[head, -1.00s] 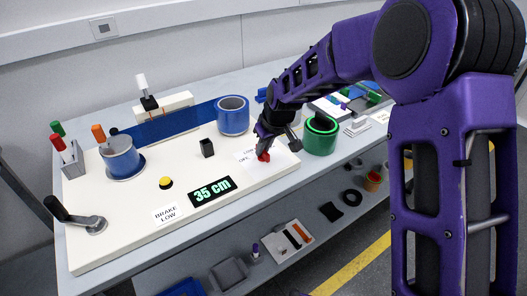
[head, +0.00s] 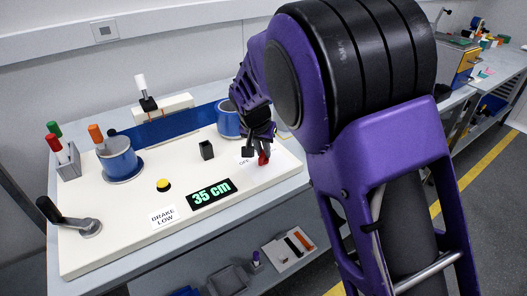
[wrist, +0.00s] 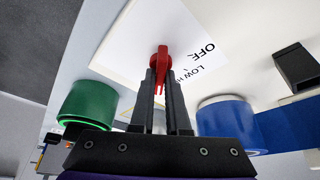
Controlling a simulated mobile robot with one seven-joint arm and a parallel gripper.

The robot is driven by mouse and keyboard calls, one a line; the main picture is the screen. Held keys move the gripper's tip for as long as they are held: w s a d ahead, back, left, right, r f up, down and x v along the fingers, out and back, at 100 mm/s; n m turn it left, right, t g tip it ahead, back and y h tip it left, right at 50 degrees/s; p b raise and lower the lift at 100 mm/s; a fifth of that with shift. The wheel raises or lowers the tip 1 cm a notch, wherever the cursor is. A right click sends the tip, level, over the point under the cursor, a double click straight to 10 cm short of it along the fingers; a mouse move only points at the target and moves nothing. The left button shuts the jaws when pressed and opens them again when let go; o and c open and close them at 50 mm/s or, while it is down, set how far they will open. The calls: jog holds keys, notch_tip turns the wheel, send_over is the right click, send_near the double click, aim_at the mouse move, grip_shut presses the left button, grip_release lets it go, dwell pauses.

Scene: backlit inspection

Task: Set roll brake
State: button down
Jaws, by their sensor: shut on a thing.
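A small red knob (head: 264,158) sits on the white panel (head: 120,235), near its right side. My gripper (head: 260,147) is at the knob. In the wrist view the red knob (wrist: 161,60) is between the two dark fingertips (wrist: 161,90), which are shut on it. A white label (wrist: 200,60) beside the knob reads "OFF", "LOW" and a part-hidden word starting with H. The knob's exact setting is hard to tell. A sign (head: 163,216) on the panel reads "BRAKE LOW". A display (head: 212,194) shows "35 cm" in green.
A blue roll (head: 118,158) stands at the left, with a blue web (head: 160,130) behind. A second blue roll (head: 228,122) is beside my arm. A black crank (head: 70,215), a yellow button (head: 163,185) and a black block (head: 206,149) are on the panel.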

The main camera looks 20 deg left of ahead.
jog(key=shift+m+h, duration=0.3)
jog(key=shift+m, duration=0.5)
jog(key=c, duration=0.9)
grip_release()
jog(key=p+v, duration=0.1)
jog(key=v, duration=1.6)
jog(key=shift+r+p, duration=0.25)
jog(key=shift+p, duration=0.15)
